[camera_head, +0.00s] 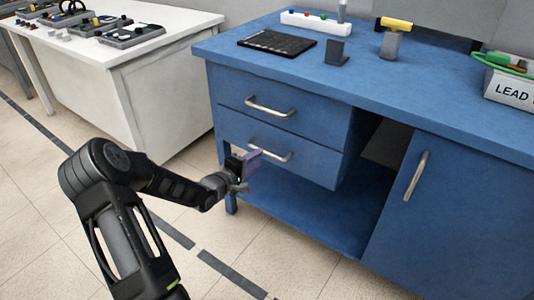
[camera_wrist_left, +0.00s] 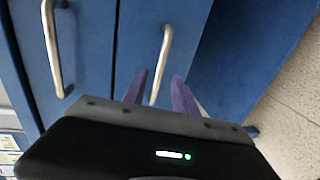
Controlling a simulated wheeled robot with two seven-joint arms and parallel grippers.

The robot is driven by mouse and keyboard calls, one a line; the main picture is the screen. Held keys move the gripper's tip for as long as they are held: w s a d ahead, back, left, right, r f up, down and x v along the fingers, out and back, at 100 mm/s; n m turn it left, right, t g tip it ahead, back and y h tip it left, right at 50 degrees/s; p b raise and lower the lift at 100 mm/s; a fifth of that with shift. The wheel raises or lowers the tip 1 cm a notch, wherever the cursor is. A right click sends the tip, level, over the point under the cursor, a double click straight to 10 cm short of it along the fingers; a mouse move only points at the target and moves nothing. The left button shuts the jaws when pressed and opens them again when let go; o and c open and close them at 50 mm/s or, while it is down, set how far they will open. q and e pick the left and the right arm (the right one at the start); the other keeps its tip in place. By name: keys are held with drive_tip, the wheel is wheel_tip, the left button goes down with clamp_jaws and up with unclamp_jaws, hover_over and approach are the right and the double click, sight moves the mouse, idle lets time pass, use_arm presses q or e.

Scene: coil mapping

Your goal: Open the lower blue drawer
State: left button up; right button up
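The lower blue drawer (camera_head: 312,162) is under the upper drawer at the left end of the blue workbench, and its front looks flush with the upper one. Its silver bar handle (camera_head: 284,156) is partly covered by my left gripper in the head view. My left gripper (camera_head: 254,160) is at the left part of that handle. In the left wrist view, the purple fingers (camera_wrist_left: 159,85) are apart, and the lower drawer's handle (camera_wrist_left: 166,47) runs down between them. Whether the fingers touch the handle cannot be told. My right gripper is not in view.
The upper drawer (camera_head: 305,112) is shut, with its own handle (camera_head: 268,107). A cupboard door (camera_head: 450,200) with a vertical handle is to the right, beside an open shelf space (camera_head: 320,215). A white table (camera_head: 165,80) stands to the left. The tiled floor before the bench is clear.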

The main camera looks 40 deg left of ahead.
sight(267, 153)
use_arm(q)
drive_tip(key=b+x, duration=0.1)
drive_tip(key=x, duration=0.6)
drive_tip(key=shift+c, duration=0.3)
clamp_jaws()
idle(1.0)
